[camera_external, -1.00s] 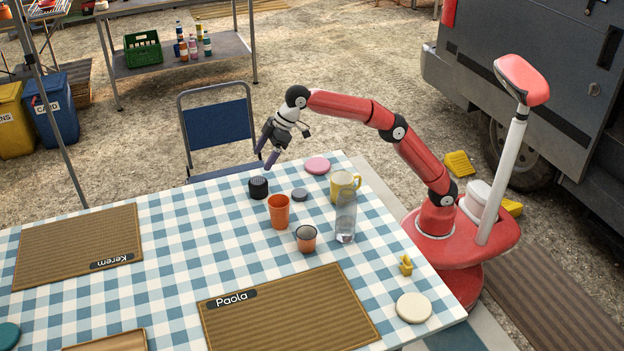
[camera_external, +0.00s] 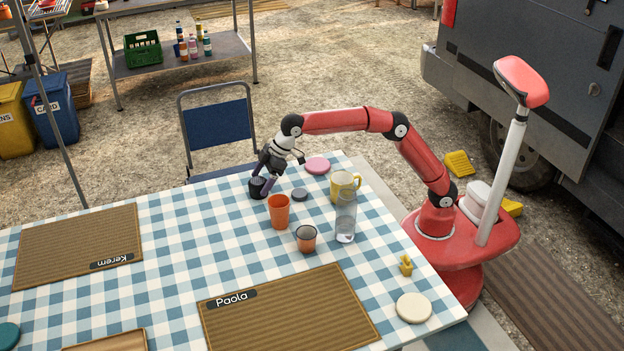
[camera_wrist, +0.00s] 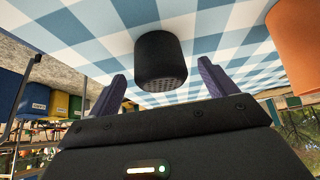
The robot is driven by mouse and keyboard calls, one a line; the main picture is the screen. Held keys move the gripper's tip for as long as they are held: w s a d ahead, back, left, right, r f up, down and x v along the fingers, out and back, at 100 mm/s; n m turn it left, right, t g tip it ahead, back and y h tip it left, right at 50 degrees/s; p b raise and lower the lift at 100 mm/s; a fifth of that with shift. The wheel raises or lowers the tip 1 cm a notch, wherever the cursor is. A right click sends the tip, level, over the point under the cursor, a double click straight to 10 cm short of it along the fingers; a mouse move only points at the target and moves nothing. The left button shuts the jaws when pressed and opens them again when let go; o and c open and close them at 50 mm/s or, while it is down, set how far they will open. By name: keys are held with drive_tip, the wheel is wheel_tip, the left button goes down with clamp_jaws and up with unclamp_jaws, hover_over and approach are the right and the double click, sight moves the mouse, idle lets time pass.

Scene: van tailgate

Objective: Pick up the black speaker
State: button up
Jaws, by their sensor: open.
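The black speaker (camera_external: 255,189) is a short dark cylinder on the checked tablecloth, near the table's far edge. In the wrist view the speaker (camera_wrist: 160,60) appears ahead of and between my two purple fingers. My gripper (camera_external: 267,178) is open and low over the table at the speaker; a finger partly covers it in the external view. In the wrist view my gripper (camera_wrist: 160,85) has its fingers apart, one on each side, with visible space beside the speaker. I cannot tell whether either finger touches it.
An orange cup (camera_external: 279,211) stands close in front of the speaker, and a grey disc (camera_external: 299,195) lies to its right. A blue chair (camera_external: 220,127) is behind the table edge.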

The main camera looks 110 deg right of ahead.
sight(262, 180)
drive_tip(key=x, duration=0.3)
drive_tip(key=shift+f, duration=0.1)
drive_tip(key=shift+s, duration=0.1)
drive_tip(key=c, duration=1.1)
